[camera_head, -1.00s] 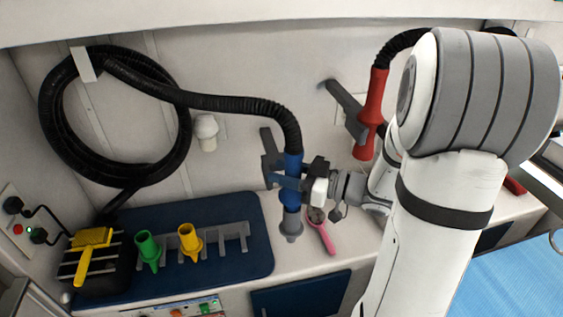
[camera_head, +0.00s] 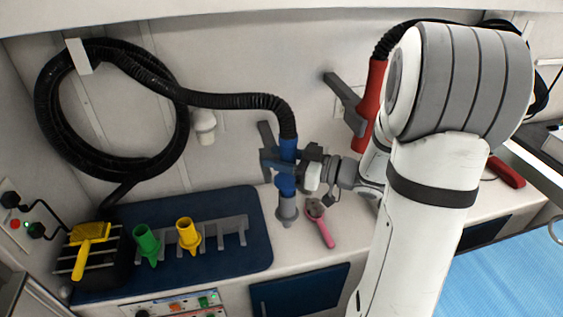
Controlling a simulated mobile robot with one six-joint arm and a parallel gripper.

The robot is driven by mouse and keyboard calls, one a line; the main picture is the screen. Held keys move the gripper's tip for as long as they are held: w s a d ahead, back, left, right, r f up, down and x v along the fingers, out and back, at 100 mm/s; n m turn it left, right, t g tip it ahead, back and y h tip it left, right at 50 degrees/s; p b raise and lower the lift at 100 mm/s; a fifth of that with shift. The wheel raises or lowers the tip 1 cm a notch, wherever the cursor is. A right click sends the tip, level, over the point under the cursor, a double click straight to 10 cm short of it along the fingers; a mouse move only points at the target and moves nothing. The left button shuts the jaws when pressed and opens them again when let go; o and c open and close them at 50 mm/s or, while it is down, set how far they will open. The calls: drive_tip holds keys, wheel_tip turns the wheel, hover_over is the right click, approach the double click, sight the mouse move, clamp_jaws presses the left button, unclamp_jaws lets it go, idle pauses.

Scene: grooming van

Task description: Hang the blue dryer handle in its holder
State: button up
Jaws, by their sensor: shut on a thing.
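The blue dryer handle (camera_head: 287,182) stands upright with a grey nozzle at its lower end, and a black hose joins its top. My gripper (camera_head: 300,174) is shut on the handle from the right. A dark grey wall holder (camera_head: 267,140) shows just left of and behind the handle. The handle overlaps the holder in this view, so I cannot tell whether it is seated in it. The gripper's jaws partly hide the middle of the handle.
A red dryer handle (camera_head: 371,100) hangs at another grey holder (camera_head: 342,90). A coiled black hose (camera_head: 60,140) hangs at left. Green (camera_head: 146,243) and yellow (camera_head: 187,232) nozzles stand on a blue mat (camera_head: 258,235). A pink brush (camera_head: 322,226) lies on the counter.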

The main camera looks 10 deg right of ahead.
drive_tip(key=w, duration=1.1)
drive_tip(key=shift+f, duration=0.35)
drive_tip(key=shift+d, duration=0.1)
idle(0.9)
drive_tip(key=shift+f, duration=0.1)
idle(0.4)
drive_tip(key=shift+f, duration=0.5)
drive_tip(key=shift+b, duration=0.3)
drive_tip(key=o, duration=1.1)
drive_tip(key=shift+s, duration=0.1)
